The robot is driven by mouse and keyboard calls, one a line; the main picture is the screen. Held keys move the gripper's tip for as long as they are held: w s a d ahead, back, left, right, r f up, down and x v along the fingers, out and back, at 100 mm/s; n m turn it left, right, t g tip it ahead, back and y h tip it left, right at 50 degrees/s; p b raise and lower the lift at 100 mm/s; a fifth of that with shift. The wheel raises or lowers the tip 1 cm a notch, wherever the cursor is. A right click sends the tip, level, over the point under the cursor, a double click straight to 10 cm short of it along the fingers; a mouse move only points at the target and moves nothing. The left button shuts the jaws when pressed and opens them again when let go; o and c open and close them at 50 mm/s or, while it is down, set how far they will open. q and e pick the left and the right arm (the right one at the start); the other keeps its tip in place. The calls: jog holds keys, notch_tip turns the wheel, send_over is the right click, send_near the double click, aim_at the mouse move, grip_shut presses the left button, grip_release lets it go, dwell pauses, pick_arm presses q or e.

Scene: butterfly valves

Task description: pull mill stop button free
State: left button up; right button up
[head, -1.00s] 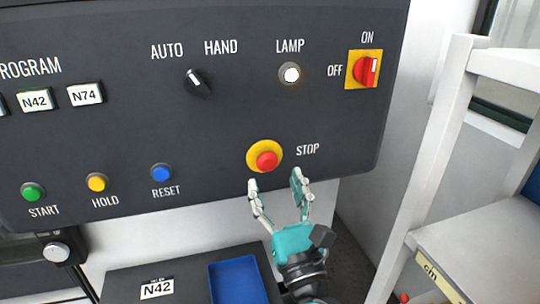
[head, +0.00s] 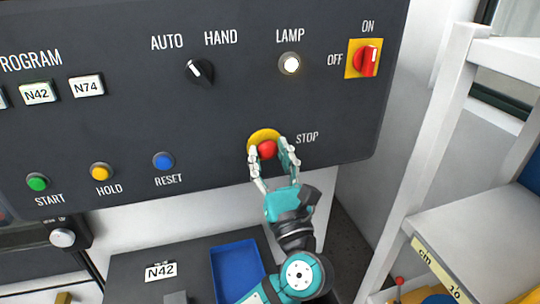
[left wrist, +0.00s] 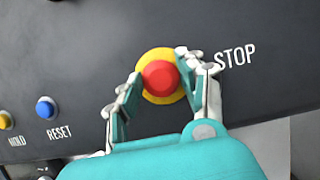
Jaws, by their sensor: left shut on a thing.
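The stop button is a red mushroom head (head: 267,149) on a yellow round base (head: 262,135), on the dark panel beside the word STOP. It also shows in the left wrist view as a red head (left wrist: 160,77) on a yellow ring (left wrist: 157,97). My left gripper (head: 271,155) is at the button with one finger on each side of the red head, shut on it. In the left wrist view the left gripper (left wrist: 158,88) has its fingertips either side of the head. The right gripper is in no view.
The dark panel (head: 120,110) also carries green start, yellow hold and blue reset buttons, a selector, a lit lamp (head: 290,63) and a red on/off switch (head: 366,61). A blue tray (head: 238,272) lies below. A white shelf frame (head: 432,150) stands at right.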

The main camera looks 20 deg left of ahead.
pick_arm(q)
grip_shut()
jog(key=shift+s+d+p, duration=0.25)
jog(key=shift+s+p, duration=0.1)
jog(key=shift+p, duration=0.15)
jog(key=shift+f, duration=0.1)
jog(key=o, duration=0.5)
grip_release()
jog(key=o, duration=0.4)
jog(key=shift+s+d, duration=0.1)
jog(key=shift+s, duration=0.05)
jog(key=shift+o, duration=0.2)
jog(key=shift+s, duration=0.1)
jog(key=v, duration=1.1)
jog(key=shift+s+d+f, duration=0.15)
jog(key=shift+s+d, duration=0.1)
jog(key=shift+s, duration=0.05)
